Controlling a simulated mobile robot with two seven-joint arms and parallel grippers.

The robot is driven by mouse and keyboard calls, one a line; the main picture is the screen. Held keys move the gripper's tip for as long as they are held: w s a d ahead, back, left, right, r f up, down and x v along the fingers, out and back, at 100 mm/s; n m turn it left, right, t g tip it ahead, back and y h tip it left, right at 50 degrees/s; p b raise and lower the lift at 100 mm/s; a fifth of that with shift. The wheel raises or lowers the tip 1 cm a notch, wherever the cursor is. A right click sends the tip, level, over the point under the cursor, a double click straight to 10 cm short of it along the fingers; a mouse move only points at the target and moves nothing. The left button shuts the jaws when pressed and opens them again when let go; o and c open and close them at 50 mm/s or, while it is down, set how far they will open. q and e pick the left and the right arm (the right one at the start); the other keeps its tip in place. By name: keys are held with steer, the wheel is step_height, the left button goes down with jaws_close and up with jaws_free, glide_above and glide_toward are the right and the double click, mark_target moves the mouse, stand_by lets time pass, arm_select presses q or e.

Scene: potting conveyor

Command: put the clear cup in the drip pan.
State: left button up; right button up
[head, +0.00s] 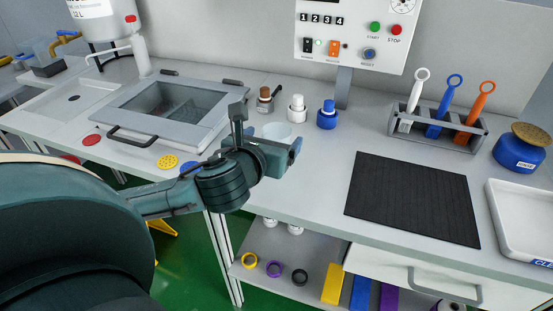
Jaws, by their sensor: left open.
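The clear cup (279,130) is a pale, see-through round shape on the bench, just behind my left gripper (267,132), which hides part of it. The left gripper is open, with one finger up at the left and the other at the right. The cup shows between and beyond them; I cannot tell whether they touch it. A shallow pale pan (60,103) with a dark drain hole, at the left near the white tank, looks like the drip pan. It appears empty. My right gripper is not in view.
A grey-framed sunken basin (165,110) with handles lies between cup and pan. A brown bottle (264,101), white bottle (297,110) and blue bottle (327,117) stand behind the cup. A black mat (412,198), tool rack (438,133) and white tray (520,225) are at right.

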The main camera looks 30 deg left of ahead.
mark_target(281, 128)
arm_select(q)
steer(key=shift+x, duration=1.1)
steer(key=shift+a+x, duration=0.15)
steer(key=shift+x, duration=1.25)
steer(key=shift+a+x, duration=0.15)
steer(key=shift+x, duration=1.2)
steer(key=shift+s+f, duration=0.1)
steer(key=shift+f, duration=0.1)
steer(key=c, duration=1.1)
